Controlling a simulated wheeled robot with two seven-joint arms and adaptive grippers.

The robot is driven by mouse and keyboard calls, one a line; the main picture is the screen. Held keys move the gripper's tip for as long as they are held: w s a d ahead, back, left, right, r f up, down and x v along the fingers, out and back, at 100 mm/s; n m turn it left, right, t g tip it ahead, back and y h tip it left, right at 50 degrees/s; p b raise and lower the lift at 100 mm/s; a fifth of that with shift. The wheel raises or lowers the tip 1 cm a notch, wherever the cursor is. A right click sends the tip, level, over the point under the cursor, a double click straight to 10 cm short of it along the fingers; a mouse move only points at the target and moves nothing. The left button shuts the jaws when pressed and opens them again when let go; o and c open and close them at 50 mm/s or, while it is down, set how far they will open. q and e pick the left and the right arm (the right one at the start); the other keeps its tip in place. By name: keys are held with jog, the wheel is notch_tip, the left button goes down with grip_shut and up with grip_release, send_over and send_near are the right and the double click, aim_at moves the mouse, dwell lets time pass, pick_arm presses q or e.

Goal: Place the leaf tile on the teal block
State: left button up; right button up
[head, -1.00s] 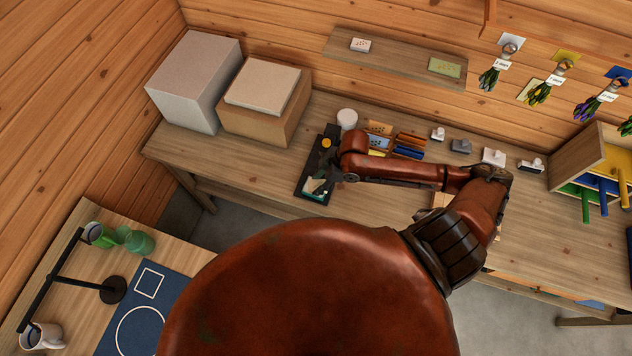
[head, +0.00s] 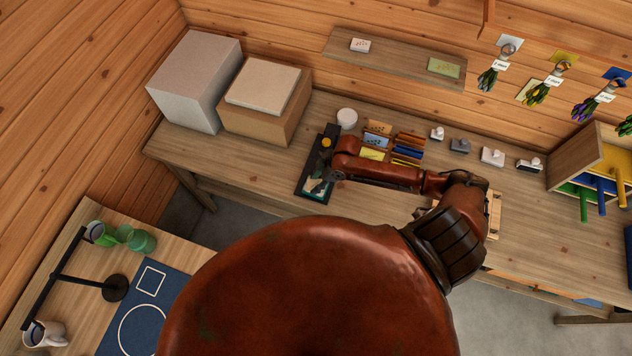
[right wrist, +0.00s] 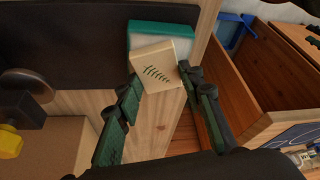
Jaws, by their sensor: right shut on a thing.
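The leaf tile (right wrist: 156,66) is a pale wooden tile with a dark green leaf-like mark. My right gripper (right wrist: 158,80) is shut on it, with one finger at each side. The teal block (right wrist: 160,27), teal-edged with a pale grey face, lies just beyond the tile in the right wrist view. The tile overlaps its near edge there; I cannot tell whether they touch. In the head view my right gripper (head: 326,180) is over the front end of the dark tray (head: 305,186), partly hiding the tile and block. My left gripper is not in view.
In the right wrist view an open wooden compartment (right wrist: 234,85) with a blue piece stands to the right. In the head view a white round container (head: 347,118) and several coloured cards stand behind the tray. Large boxes (head: 195,82) fill the bench's left end.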

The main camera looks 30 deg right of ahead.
jog(key=o, duration=1)
jog(key=shift+f, duration=0.1)
jog(key=b+v, duration=0.1)
jog(key=v, duration=1.1)
